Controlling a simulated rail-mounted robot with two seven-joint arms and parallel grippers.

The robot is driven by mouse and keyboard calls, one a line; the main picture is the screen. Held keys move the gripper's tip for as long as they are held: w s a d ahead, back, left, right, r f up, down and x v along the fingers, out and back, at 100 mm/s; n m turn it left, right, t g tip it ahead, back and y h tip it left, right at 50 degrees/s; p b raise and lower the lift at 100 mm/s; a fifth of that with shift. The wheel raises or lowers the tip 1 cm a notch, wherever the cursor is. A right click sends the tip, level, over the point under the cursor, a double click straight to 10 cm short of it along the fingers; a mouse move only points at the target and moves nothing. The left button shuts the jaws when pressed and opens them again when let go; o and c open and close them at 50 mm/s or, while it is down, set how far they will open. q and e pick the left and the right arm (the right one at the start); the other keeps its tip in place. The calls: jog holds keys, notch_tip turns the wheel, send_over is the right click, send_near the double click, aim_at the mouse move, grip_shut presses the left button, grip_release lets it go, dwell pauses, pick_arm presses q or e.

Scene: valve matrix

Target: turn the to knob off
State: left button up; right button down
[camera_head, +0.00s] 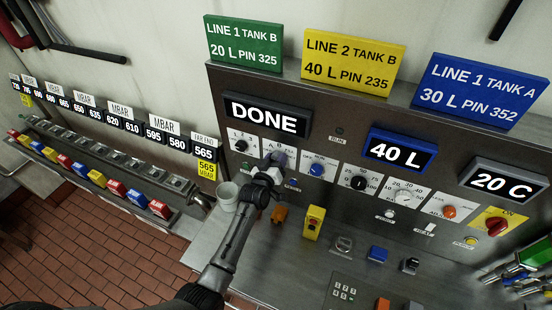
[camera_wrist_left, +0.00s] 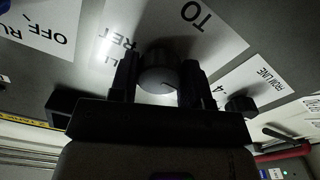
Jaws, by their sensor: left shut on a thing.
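The TO knob (camera_wrist_left: 158,77) is a rounded grey knob on a white plate (camera_wrist_left: 205,22) marked "TO" in the left wrist view. My left gripper (camera_wrist_left: 160,92) is shut on it, one dark finger on each side. In the head view my left gripper (camera_head: 272,168) reaches the panel at the white plate below the "DONE" display (camera_head: 265,114). It covers most of the knob there, so I cannot read the knob's setting. My right gripper is not in view.
A white FROM LINE knob plate (camera_head: 243,142) is just left of the gripper, and a blue OFF/RUN knob (camera_head: 317,169) just right. A white cup (camera_head: 228,195), an orange object (camera_head: 280,213) and a yellow button box (camera_head: 313,222) stand below on the ledge.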

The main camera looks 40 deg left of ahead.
pick_arm(q)
jog(key=shift+n, duration=0.5)
jog(key=o, duration=0.9)
jog(key=shift+s, duration=0.1)
jog(key=b+v, duration=0.1)
jog(key=v, duration=1.2)
jog(key=shift+s+d, duration=0.1)
jog(key=shift+s, duration=0.2)
